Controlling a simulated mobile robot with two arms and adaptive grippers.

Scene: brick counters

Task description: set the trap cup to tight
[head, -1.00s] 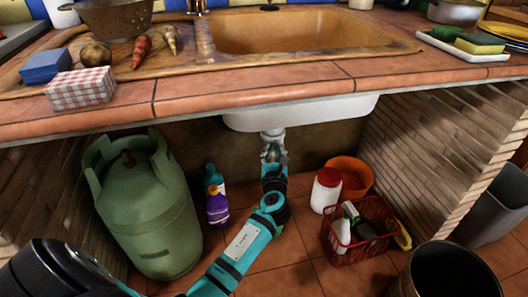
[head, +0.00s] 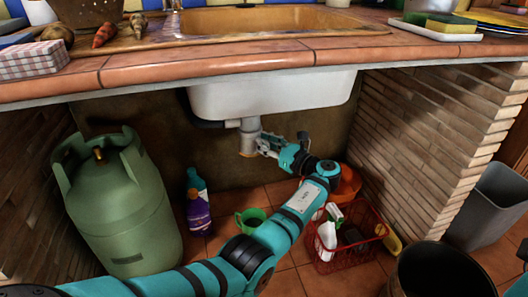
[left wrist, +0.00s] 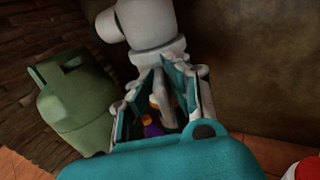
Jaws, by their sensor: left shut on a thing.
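The trap cup (head: 248,143) is the grey-white lower part of the drain trap, hanging upright under the white sink basin (head: 272,95). My left gripper (head: 266,146) reaches it from the right and is shut on it at its side. In the left wrist view the pale trap (left wrist: 152,30) stands just past my left gripper (left wrist: 160,88), whose fingers flank a whitish part. The fingers hide part of the cup, so I cannot tell how tight it sits. My right gripper is not in view.
A green gas cylinder (head: 120,205) stands left under the counter. A purple bottle (head: 198,212), a green mug (head: 252,219), an orange pot (head: 346,185) and a red basket (head: 345,250) stand on the floor. A brick wall (head: 425,150) bounds the right side.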

